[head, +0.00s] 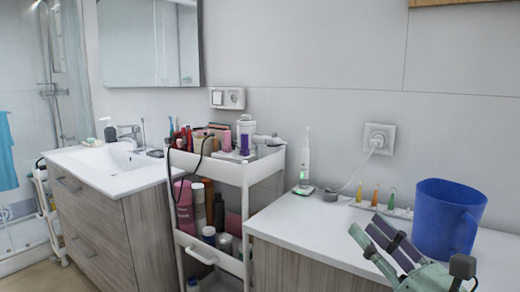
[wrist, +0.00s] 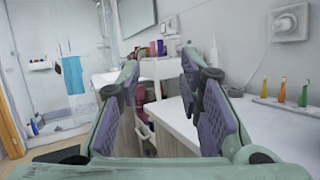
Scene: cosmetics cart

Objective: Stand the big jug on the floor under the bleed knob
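The big blue jug (head: 440,218) stands upright on the white worktop at the right of the head view, its handle toward the lower right. The wrist view does not show it. My gripper (head: 368,228) is to the left of the jug and in front of it, near the worktop. In the wrist view my gripper (wrist: 160,78) is open, with nothing between its green fingers and purple pads. No bleed knob can be made out in either view.
The white worktop (head: 300,222) also carries an electric toothbrush (head: 304,165) and a rack of small coloured brushes (head: 375,205). A loaded white cart (head: 240,175) stands left of it, beside the sink cabinet (head: 105,210). Little floor shows, at the lower left.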

